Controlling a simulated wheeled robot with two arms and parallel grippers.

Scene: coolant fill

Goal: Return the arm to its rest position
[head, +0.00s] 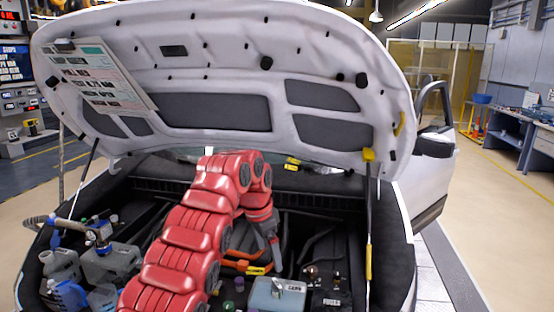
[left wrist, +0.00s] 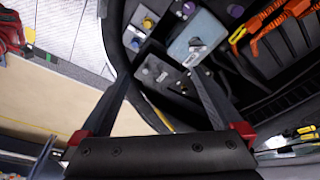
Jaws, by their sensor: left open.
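My left arm (head: 185,240) is red and reaches over the open engine bay from the bottom of the head view, bending down at its far end. My left gripper (head: 274,255) points down into the bay. In the left wrist view its two dark fingers (left wrist: 160,82) are spread wide with nothing between them. A pale blue box with a label (head: 268,296) lies in the bay near the gripper; it also shows in the left wrist view (left wrist: 192,42), beyond the fingertips. My right gripper is not in view.
The raised white hood (head: 230,50) arches over the bay, with a prop rod (head: 369,230) at the right. Grey and blue jugs (head: 72,295) stand at the left. Orange cables (head: 246,266) run behind the blue box. Open floor (head: 500,220) lies right of the car.

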